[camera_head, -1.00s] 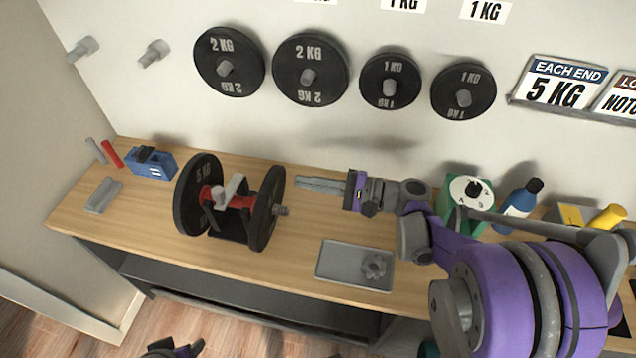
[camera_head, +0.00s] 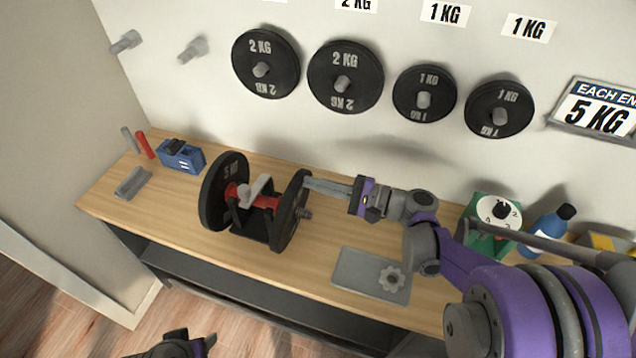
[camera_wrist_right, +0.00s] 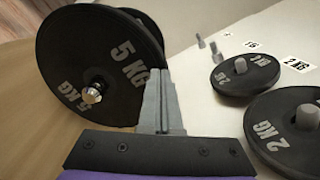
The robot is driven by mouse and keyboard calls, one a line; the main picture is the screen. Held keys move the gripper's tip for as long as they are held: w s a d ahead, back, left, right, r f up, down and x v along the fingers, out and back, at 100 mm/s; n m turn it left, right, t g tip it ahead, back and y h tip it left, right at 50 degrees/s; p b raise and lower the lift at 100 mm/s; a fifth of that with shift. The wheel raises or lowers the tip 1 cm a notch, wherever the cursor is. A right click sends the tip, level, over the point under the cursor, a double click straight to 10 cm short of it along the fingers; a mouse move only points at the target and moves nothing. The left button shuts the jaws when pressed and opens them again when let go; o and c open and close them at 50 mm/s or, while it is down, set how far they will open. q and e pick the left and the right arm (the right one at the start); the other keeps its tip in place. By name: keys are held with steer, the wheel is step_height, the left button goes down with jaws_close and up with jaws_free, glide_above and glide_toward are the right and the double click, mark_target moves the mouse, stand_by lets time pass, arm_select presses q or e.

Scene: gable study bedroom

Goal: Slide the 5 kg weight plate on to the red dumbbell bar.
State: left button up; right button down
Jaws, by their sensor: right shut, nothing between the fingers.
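The red dumbbell bar (camera_head: 266,202) lies across a dark cradle on the bench in the head view, with a grey clamp piece over its middle. A black plate marked 5 KG (camera_head: 222,192) is at its left end. Another black plate (camera_head: 291,210) is around its right end, and the bar's metal tip (camera_wrist_right: 91,95) pokes through this 5 KG plate (camera_wrist_right: 98,45) in the wrist view. My right gripper (camera_head: 308,182) is shut and empty, its fingertips (camera_wrist_right: 160,84) at this plate's rim; contact is unclear. My left gripper (camera_head: 182,346) is barely in view at the bottom edge.
A grey tray (camera_head: 350,275) with a star-shaped knob (camera_head: 391,279) lies at the front right. A blue box (camera_head: 181,157) stands back left. A green dial unit (camera_head: 491,222) and blue bottle (camera_head: 549,230) stand right. Several smaller plates hang on the wall, including a 2 KG one (camera_head: 265,80).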

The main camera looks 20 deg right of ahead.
steer(key=shift+x, duration=1.1)
steer(key=shift+d, duration=0.1)
